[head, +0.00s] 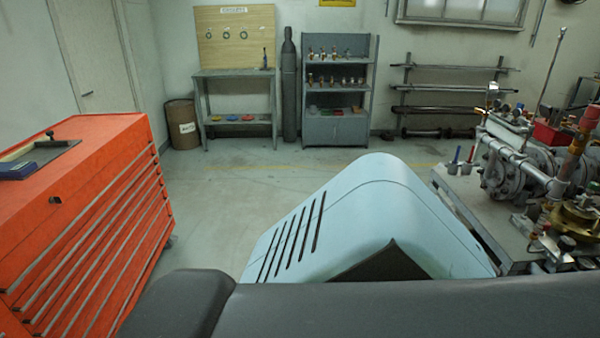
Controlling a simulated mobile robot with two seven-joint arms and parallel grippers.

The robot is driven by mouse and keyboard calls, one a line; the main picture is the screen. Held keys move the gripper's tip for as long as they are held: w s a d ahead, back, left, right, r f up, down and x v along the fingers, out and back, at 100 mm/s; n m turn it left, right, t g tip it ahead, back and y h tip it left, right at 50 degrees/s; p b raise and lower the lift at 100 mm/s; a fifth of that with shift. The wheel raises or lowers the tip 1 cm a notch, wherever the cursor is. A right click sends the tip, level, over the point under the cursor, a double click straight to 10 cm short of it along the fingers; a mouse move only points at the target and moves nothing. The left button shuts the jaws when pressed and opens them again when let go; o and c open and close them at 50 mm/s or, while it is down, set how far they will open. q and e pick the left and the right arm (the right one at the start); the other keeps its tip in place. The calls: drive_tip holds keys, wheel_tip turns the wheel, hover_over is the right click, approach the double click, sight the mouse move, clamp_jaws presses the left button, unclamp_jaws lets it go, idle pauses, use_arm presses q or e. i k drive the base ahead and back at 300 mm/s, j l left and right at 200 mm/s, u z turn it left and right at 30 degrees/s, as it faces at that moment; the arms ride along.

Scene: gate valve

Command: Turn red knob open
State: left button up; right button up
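Neither of my grippers is in view. No red knob can be clearly made out. At the right edge, a workbench (462,196) carries a cluster of metal pipes and flanged valve parts (503,165). A brass-coloured round fitting (572,222) sits at the near side of this cluster. A reddish-copper upright pipe (581,145) stands behind it, cut close to the picture edge. Small red spots show among the fittings, too small to identify.
A red tool cabinet (95,215) with a tray on top stands at left. Along the back are a brown drum (181,123), a small table (235,74), a dark gas cylinder (289,90) and a grey shelf (336,130). The floor (230,185) between is clear.

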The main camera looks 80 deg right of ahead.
sight(546, 227)
drive_tip(key=z, duration=4.15)
